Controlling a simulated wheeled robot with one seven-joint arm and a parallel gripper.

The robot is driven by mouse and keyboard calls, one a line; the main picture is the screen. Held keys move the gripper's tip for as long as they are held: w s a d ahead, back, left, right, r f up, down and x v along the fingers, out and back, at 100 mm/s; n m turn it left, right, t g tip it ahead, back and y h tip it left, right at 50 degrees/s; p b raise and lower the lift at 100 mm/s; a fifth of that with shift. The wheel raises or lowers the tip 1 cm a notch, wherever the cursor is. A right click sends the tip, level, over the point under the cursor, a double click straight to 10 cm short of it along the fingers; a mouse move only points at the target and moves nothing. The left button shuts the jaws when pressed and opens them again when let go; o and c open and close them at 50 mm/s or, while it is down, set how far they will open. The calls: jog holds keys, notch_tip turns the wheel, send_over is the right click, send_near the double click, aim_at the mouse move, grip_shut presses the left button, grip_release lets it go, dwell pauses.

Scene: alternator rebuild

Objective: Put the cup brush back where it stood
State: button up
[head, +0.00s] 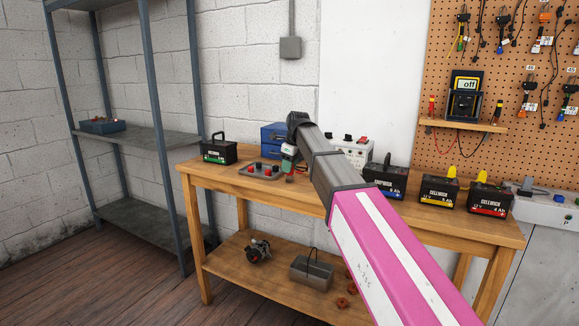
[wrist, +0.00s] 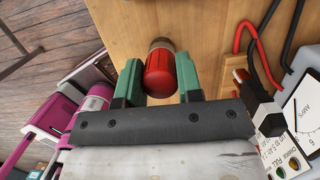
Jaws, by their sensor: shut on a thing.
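The cup brush (wrist: 160,75), a short red cylinder with a brownish-grey end, sits between the two green fingers of my gripper (wrist: 158,62) in the wrist view. The gripper is shut on it, above the wooden bench top (wrist: 200,25). In the head view my gripper (head: 288,155) is over the back of the workbench (head: 215,178), just right of a grey tray (head: 246,173) with red-topped pieces. The brush is mostly hidden or too small to make out there. I cannot tell whether its end touches the bench.
A blue box (head: 273,132) stands behind the tray, a black battery (head: 218,152) to its left. A white meter unit (head: 355,152) stands to the right; its dial (wrist: 303,110) and red and black leads are close in the wrist view. More batteries (head: 437,193) line the right side.

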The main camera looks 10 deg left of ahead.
jog(key=o, duration=0.8)
jog(key=shift+o, duration=0.2)
jog(key=v, duration=1.2)
jog(key=shift+r, duration=0.1)
